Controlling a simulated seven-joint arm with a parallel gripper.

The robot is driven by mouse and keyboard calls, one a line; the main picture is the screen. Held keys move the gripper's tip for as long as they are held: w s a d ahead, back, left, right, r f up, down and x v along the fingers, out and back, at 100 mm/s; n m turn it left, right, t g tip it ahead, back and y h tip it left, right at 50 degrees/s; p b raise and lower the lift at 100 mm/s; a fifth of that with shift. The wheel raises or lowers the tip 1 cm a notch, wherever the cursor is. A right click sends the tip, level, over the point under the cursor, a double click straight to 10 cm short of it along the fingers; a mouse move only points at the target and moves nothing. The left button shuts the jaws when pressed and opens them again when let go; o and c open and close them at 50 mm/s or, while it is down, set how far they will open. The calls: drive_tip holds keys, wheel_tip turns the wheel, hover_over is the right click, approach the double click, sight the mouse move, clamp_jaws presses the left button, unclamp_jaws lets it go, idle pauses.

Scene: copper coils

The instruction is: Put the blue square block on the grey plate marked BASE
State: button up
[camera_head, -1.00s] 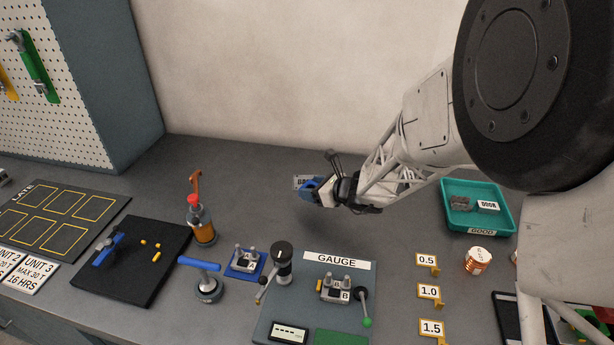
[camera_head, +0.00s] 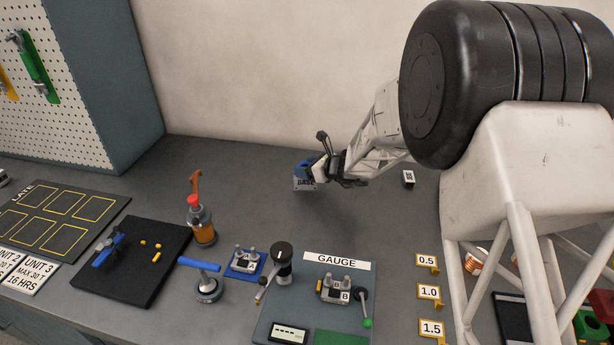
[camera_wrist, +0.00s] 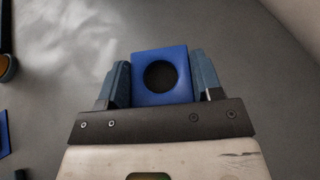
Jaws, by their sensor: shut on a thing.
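The blue square block (camera_head: 302,168) is between the fingers of my gripper (camera_head: 312,172). In the wrist view the block (camera_wrist: 160,54) shows a round dark hole in its face, and the two blue-grey fingers of my gripper (camera_wrist: 160,75) close on its left and right sides. The grey plate marked BASE (camera_head: 305,185) shows just below the block in the head view, partly covered by the block and fingers. I cannot tell whether the block touches the plate. The plate is not seen in the wrist view.
A small black-and-white block (camera_head: 408,179) stands right of my gripper. The bench around the plate is clear.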

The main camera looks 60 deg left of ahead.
sight(307, 183)
drive_tip(key=shift+a, duration=0.1)
idle(0.3)
drive_tip(key=shift+f, duration=1.7)
drive_tip(key=shift+f, duration=0.15)
drive_tip(key=o, duration=1.1)
drive_tip(key=v, duration=1.2)
